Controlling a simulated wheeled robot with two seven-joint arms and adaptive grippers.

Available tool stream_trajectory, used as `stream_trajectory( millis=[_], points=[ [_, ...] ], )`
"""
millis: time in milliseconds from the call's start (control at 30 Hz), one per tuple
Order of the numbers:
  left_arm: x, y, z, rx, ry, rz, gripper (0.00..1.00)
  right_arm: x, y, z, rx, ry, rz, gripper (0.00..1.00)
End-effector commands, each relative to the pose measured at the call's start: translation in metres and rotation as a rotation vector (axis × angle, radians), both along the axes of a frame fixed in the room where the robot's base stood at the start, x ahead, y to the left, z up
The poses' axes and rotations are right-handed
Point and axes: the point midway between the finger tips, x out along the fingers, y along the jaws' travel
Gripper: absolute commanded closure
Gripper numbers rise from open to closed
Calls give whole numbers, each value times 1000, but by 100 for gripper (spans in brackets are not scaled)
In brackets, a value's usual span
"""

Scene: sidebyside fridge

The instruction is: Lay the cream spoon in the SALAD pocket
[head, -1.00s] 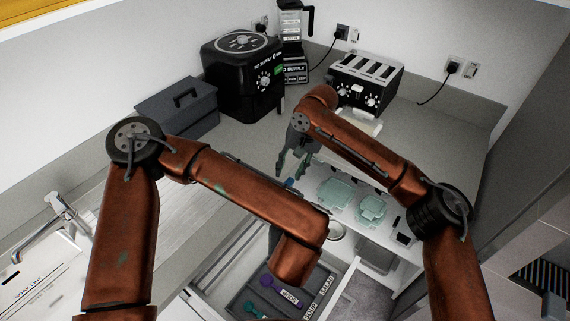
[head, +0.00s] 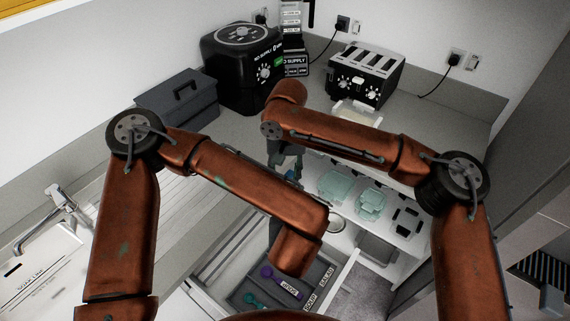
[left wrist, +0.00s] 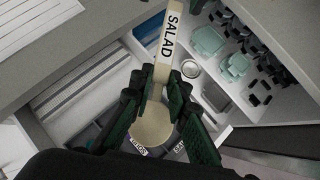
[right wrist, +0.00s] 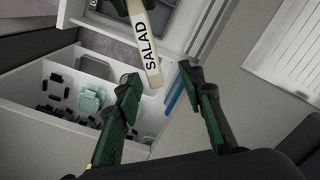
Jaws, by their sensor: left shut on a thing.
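The cream spoon (left wrist: 152,126) is in the left wrist view, with SALAD printed on its handle. My left gripper (left wrist: 158,93) is shut on it, low on the handle near the bowl. In the head view my left arm's end hides that gripper and the spoon. The spoon's handle (right wrist: 146,48) points toward my right gripper (right wrist: 158,84), which is open, with the handle end between its fingertips but not clamped. My right gripper also shows in the head view (head: 287,166). The SALAD label (head: 327,277) marks a pocket at the right of the grey drawer tray (head: 318,266).
A purple spoon (head: 268,272) and a teal spoon (head: 250,299) lie in the tray, beside a SOUP label (head: 310,299). Teal containers (head: 335,186) sit right of my right gripper. A toaster (head: 366,75) and a black air fryer (head: 240,65) stand on the counter.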

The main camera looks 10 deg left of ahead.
Motion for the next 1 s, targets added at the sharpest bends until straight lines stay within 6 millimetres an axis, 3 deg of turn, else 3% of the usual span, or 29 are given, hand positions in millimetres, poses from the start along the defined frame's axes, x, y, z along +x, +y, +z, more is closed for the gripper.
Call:
stream_trajectory(
  millis=[100,300,667,1000],
  points=[
    [0,0,0,0,0,0,100,0,0,-19,0,1,0,64],
    [0,0,0,0,0,0,100,0,1,-36,1,-1,0,64],
    [0,0,0,0,0,0,100,0,1,-41,1,-1,0,64],
    [0,-1,0,-2,-1,-2,100,-1,2,-40,3,0,1,87]
  ],
)
